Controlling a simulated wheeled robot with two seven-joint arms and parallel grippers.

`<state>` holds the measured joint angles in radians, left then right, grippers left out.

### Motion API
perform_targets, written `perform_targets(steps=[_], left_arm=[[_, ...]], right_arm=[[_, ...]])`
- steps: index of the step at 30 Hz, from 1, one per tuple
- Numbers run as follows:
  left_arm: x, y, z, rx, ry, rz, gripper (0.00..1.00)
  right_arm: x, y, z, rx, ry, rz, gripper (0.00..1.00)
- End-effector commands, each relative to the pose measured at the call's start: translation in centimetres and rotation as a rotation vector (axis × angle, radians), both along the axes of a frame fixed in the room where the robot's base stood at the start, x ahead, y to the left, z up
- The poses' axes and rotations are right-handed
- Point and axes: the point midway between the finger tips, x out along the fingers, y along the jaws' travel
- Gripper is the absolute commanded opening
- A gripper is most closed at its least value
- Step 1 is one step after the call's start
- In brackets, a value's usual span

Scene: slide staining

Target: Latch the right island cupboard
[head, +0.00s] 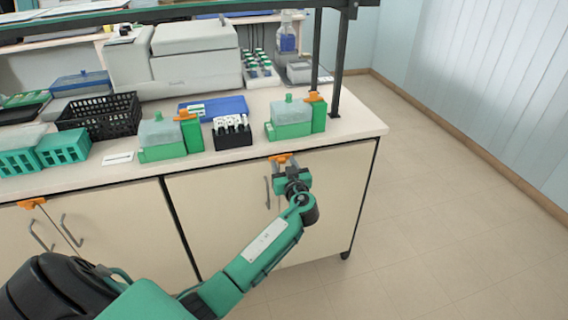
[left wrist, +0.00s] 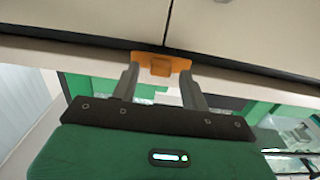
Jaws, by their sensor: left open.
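The right island cupboard (head: 215,210) has two cream doors under the counter's right end; both look closed. Its orange latch (head: 280,158) sits at the top of the door seam, just under the counter edge. My left gripper (head: 290,168) is at the latch, its arm reaching up from the lower left and hiding part of the right door. In the left wrist view, the orange latch (left wrist: 160,65) lies between the tips of two open grey fingers. I cannot tell whether they touch it. A door handle (head: 267,192) shows left of the gripper. My right gripper is out of view.
Another orange latch (head: 32,203) is on the left cupboard. On the counter stand green staining jars (head: 290,118), a black slide rack (head: 232,136) and a black basket (head: 98,113). A dark shelf post (head: 337,75) rises at right. The floor (head: 440,215) right of the island is clear.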

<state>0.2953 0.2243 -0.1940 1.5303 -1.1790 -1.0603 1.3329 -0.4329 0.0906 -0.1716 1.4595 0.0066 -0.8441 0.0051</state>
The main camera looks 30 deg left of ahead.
Motion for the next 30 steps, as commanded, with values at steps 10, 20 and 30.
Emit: perform_targets(steps=[10, 20, 30], left_arm=[[0.23, 0.27, -0.08, 0.000, 0.001, 0.000, 0.43], [0.22, 0.24, -0.08, 0.001, 0.002, 0.000, 0.01], [0.21, 0.19, -0.19, 0.060, 0.072, 0.000, 0.01]], right_arm=[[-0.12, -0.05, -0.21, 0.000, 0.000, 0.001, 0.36], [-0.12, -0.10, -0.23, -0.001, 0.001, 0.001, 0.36], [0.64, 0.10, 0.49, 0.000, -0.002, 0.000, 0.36]])
